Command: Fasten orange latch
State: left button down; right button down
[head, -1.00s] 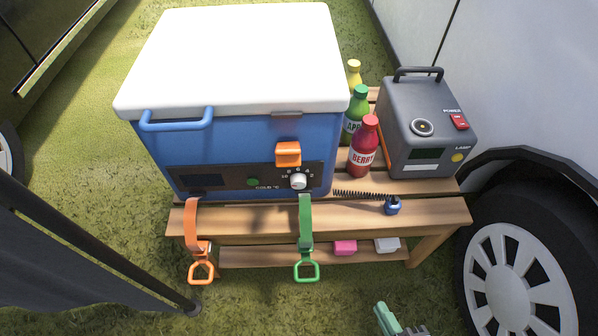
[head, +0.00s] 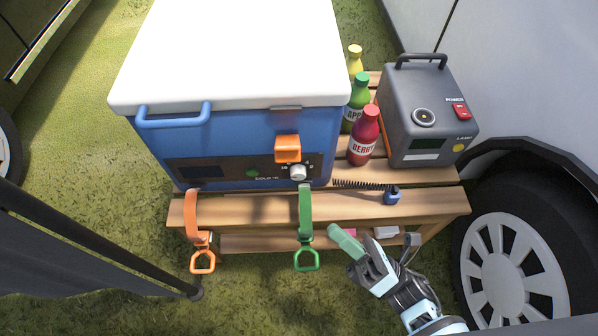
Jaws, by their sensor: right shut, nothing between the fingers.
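An orange latch (head: 287,149) sits on the front of the blue cooler (head: 240,130), below the closed white lid (head: 230,55). An orange strap (head: 192,215) with an orange ring handle (head: 203,262) hangs over the bench's front edge at the left. A green strap (head: 305,210) with a green ring handle (head: 306,261) hangs to its right. My right gripper (head: 338,236) has pale green fingertips, is shut and empty, and is in front of the bench, right of the green strap and below the orange latch. My left gripper is not in view.
A grey power box (head: 425,115) and several bottles, including a red one (head: 364,137), stand on the wooden bench (head: 250,207) right of the cooler. A blue plug (head: 392,196) with a coiled cord lies near its edge. A vehicle wheel (head: 510,270) is at the right.

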aim_at(288, 149)
dwell(0.3)
jog(key=w+d+r+x, duration=0.1)
jog(key=d+x, duration=0.1)
jog(key=x, duration=1)
jog(key=shift+w+a+r, duration=0.3)
jog(key=shift+w+r, duration=0.05)
jog(key=shift+r, duration=0.15)
